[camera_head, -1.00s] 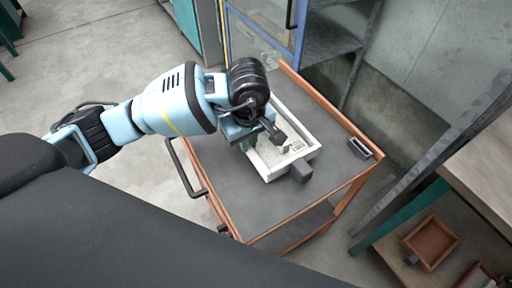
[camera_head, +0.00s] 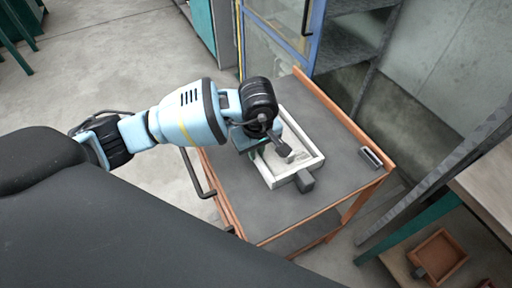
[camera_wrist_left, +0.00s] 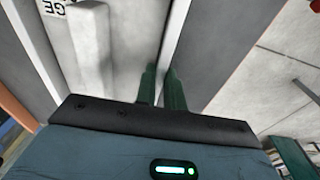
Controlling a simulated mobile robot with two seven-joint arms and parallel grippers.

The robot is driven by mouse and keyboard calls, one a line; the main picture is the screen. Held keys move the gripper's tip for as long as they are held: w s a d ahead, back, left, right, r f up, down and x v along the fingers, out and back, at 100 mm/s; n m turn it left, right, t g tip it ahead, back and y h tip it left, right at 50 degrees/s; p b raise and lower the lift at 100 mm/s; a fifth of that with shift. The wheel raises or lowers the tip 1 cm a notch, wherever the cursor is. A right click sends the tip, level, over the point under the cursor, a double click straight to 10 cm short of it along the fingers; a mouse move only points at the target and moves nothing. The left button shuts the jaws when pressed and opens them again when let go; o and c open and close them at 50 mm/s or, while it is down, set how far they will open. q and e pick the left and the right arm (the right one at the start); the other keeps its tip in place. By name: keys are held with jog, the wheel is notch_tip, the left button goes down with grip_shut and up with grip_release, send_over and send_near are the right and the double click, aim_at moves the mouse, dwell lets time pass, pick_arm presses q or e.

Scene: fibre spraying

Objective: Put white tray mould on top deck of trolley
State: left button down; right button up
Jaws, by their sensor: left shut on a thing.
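The white tray mould (camera_head: 308,138) is over the grey top deck of the trolley (camera_head: 225,185), near its middle. It looks level, on the deck or very close above it; I cannot tell which. A dark block shows at its front right corner. My left gripper (camera_head: 262,150) is at the tray's left side, shut on its wall. In the left wrist view the green fingers (camera_wrist_left: 161,85) stand at the white tray wall (camera_wrist_left: 178,30). The gripper and wrist hide part of the tray's left side. My right gripper is not in view.
The trolley has orange raised edges and a dark handle (camera_head: 195,172). A small grey item (camera_head: 370,158) lies at the deck's right edge. A blue-framed cabinet (camera_head: 313,40) stands behind. A brown tray (camera_head: 438,257) lies on a shelf at lower right. The deck's front is clear.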

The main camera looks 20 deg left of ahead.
pick_arm(q)
jog(key=shift+w+r, duration=0.1)
jog(key=shift+r, duration=0.05)
jog(key=c, duration=1.9)
grip_release()
jog(key=shift+f, duration=0.25)
jog(key=shift+c, duration=0.2)
jog(key=o, duration=0.4)
jog(key=shift+o, duration=0.2)
notch_tip(320, 180, up, 12)
jog(key=s, duration=0.1)
jog(key=shift+s+d, duration=0.15)
jog(key=shift+d, duration=0.25)
jog(key=shift+r, duration=0.1)
